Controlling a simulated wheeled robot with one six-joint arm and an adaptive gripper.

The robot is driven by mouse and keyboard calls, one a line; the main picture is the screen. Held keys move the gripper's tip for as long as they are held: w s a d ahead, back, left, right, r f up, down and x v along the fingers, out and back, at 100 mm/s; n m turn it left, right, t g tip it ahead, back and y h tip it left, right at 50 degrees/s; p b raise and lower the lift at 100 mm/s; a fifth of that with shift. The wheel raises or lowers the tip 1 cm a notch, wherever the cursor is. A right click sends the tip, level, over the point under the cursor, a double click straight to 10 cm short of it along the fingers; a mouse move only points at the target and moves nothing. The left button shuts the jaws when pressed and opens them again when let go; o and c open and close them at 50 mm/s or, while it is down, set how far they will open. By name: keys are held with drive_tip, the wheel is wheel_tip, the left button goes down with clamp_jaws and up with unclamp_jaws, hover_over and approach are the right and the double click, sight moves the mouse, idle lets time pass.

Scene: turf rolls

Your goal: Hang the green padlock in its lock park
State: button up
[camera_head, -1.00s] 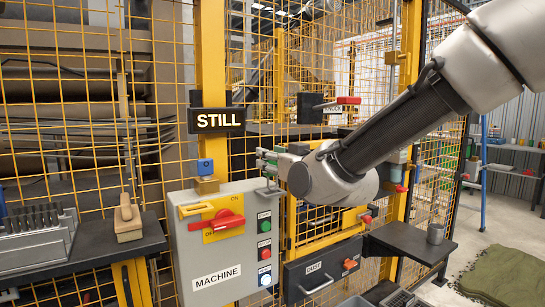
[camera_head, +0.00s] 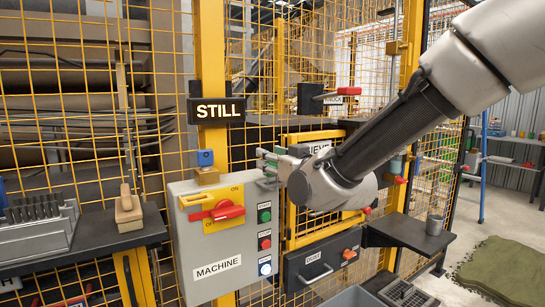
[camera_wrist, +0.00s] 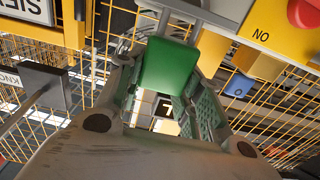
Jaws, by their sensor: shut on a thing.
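The green padlock (camera_wrist: 168,68) is held between the fingers of my gripper (camera_wrist: 165,98) in the wrist view, its grey shackle pointing up in that picture. In the head view my gripper (camera_head: 269,160) is beside the top right corner of the grey machine box, and only a little green shows between its fingers. A blue padlock (camera_head: 205,158) sits on a yellowish block (camera_head: 207,176) above the box; the blue one also shows in the wrist view (camera_wrist: 238,86). I cannot tell which fitting is the green padlock's lock park.
The grey machine box (camera_head: 188,250) has a red switch (camera_head: 222,212) and several buttons. Yellow mesh fencing and a yellow post (camera_head: 212,60) stand close behind. A brush (camera_head: 128,210) stands on the left bench.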

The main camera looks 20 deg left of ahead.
drive_tip(key=shift+f, duration=0.5)
drive_tip(key=shift+f, duration=0.35)
drive_tip(key=o, duration=1.1)
drive_tip(key=shift+o, duration=0.2)
drive_tip(key=v, duration=1.2)
